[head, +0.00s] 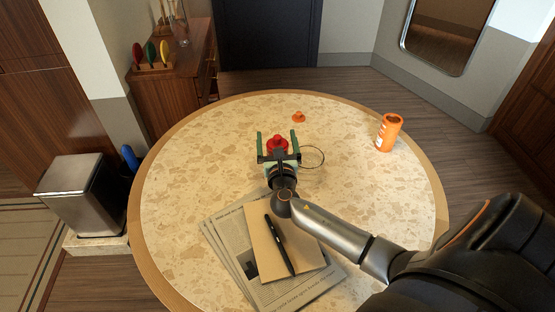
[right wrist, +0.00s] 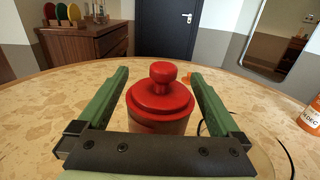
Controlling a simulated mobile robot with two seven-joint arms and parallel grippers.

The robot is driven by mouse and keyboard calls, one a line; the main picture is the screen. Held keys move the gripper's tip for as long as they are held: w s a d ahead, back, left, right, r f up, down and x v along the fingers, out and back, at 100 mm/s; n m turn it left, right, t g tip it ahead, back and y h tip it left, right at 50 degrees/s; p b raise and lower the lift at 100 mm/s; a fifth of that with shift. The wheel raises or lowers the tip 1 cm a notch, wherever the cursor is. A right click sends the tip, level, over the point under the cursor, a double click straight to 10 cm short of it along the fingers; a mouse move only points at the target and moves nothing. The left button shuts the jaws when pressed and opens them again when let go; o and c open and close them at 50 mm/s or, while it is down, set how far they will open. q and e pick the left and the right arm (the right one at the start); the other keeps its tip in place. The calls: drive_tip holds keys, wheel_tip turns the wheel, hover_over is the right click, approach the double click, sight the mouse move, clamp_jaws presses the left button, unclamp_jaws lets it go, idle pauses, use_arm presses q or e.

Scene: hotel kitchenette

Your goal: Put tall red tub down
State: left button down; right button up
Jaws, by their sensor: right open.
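The tall red tub (head: 277,144) has a red lid with a round knob and stands upright on the round speckled table (head: 180,180). In the right wrist view the red tub (right wrist: 160,98) sits between the two green fingers, with a gap on each side. My right gripper (head: 278,137) is open around the tub and its fingers do not appear to touch it. The tub's lower part is hidden behind the gripper. My left gripper is not in view.
An orange pill bottle (head: 389,132) stands at the table's right. A small orange item (head: 299,117) lies beyond the tub, and a thin dark ring (head: 313,156) lies beside it. Newspapers (head: 232,250), a tan notebook (head: 268,245) and a black pen (head: 280,244) lie in front. The table's left side is clear.

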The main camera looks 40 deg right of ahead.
clamp_jaws()
idle(0.8)
